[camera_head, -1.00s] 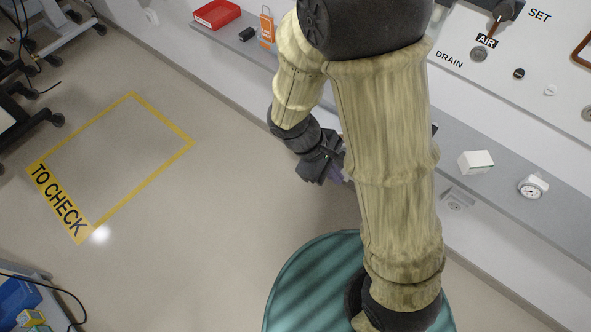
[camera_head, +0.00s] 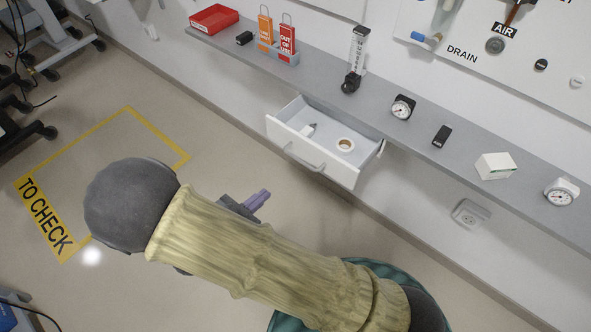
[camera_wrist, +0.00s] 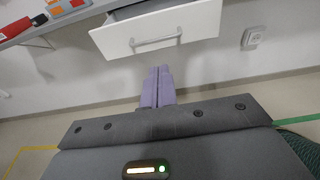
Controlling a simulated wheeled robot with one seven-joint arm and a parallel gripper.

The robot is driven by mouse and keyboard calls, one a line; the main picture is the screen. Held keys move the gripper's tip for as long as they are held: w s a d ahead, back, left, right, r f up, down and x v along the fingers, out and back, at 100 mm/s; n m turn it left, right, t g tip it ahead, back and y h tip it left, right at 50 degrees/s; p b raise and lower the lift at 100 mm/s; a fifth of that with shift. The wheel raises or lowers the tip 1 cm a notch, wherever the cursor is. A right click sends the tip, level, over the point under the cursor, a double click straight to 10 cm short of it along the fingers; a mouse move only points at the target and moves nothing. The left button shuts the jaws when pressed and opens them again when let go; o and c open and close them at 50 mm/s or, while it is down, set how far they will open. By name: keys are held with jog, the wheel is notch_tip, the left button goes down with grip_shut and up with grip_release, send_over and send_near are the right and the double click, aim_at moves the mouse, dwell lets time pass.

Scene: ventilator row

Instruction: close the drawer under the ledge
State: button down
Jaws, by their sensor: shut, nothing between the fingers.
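The white drawer (camera_head: 312,158) stands open under the grey ledge (camera_head: 385,113). A roll of tape and a small pale item lie inside it. Its bar handle (camera_head: 303,158) is on the front panel. My gripper (camera_head: 262,198) is in front of the drawer and apart from it, its purple fingers pointing toward the wall. In the wrist view the fingers of my gripper (camera_wrist: 157,80) are together and empty, below the drawer front (camera_wrist: 190,27) and its handle (camera_wrist: 156,41) in the picture.
A wall socket (camera_head: 469,214) is right of the drawer. The floor in front is clear.

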jog(key=shift+w, duration=0.1)
jog(key=b+x, duration=0.1)
jog(key=x, duration=1.2)
jog(key=shift+w+d, duration=0.2)
jog(key=shift+d, duration=0.1)
jog(key=shift+w+f, duration=0.1)
jog(key=shift+w, duration=0.05)
